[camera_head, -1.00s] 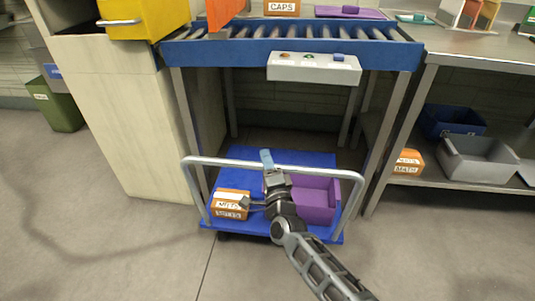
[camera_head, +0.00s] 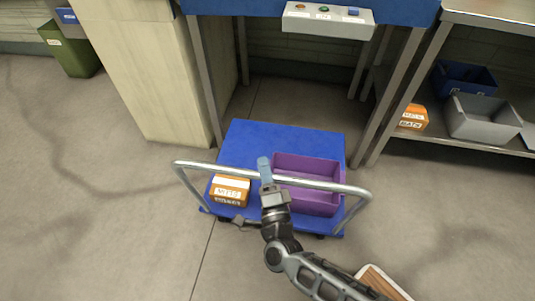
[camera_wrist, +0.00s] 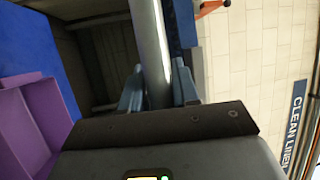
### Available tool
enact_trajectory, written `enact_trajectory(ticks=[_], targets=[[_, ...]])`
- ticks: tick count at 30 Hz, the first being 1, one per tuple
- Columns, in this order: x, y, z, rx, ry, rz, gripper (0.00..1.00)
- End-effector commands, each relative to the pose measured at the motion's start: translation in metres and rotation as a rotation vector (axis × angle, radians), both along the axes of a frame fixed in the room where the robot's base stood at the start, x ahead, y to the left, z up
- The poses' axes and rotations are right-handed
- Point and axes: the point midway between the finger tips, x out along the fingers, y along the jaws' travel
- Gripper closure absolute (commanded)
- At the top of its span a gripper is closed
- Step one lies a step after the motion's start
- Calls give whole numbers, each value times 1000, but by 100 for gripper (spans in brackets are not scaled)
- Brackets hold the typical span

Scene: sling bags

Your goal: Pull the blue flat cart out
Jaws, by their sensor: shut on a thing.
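In the wrist view the bar (camera_wrist: 150,45) runs between the two fingers (camera_wrist: 157,90). On the cart sit an orange labelled box (camera_head: 230,190) at the left and an open purple bin (camera_head: 312,170) at the right.
The conveyor (camera_head: 395,12) has metal legs on both sides behind the cart. A pale cabinet (camera_head: 150,75) stands left. A shelf at right holds a grey bin (camera_head: 483,118), a blue bin (camera_head: 464,78) and an orange box (camera_head: 413,117). A wood-topped object (camera_head: 380,282) is at the near right. Floor at left is clear.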

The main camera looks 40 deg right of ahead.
Motion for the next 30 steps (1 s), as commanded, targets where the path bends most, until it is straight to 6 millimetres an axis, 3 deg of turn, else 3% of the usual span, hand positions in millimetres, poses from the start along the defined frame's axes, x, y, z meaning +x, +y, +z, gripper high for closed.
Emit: enact_trajectory(ticks=[15,16,22,30], targets=[[-5,7,-2,1,3,1,100],[-5,7,-2,1,3,1,69],[-5,7,-1,0,1,0,50],[-6,7,-1,0,1,0,49]])
